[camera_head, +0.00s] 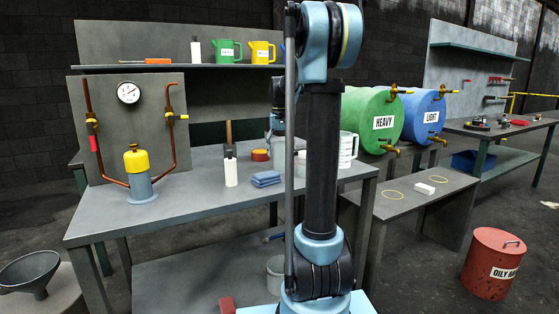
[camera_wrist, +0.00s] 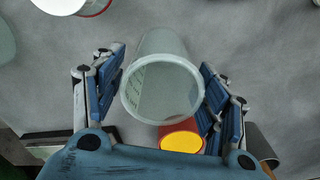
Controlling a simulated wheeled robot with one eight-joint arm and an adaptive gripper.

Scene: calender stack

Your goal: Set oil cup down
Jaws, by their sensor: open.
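The oil cup (camera_wrist: 162,85) is a pale, translucent grey-green cup with a round rim, seen in the wrist view from above at a slant. It is between the two blue fingers of my gripper (camera_wrist: 163,62). The fingers are open, one on each side of the cup, with a narrow gap showing at the right. The cup appears to be over the grey bench (camera_head: 195,185), but whether its base touches is hidden.
A red tin with a yellow top (camera_wrist: 182,139) is close below the cup in the wrist view. A gauge panel (camera_head: 128,93) is at left. The bench's front left is clear.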

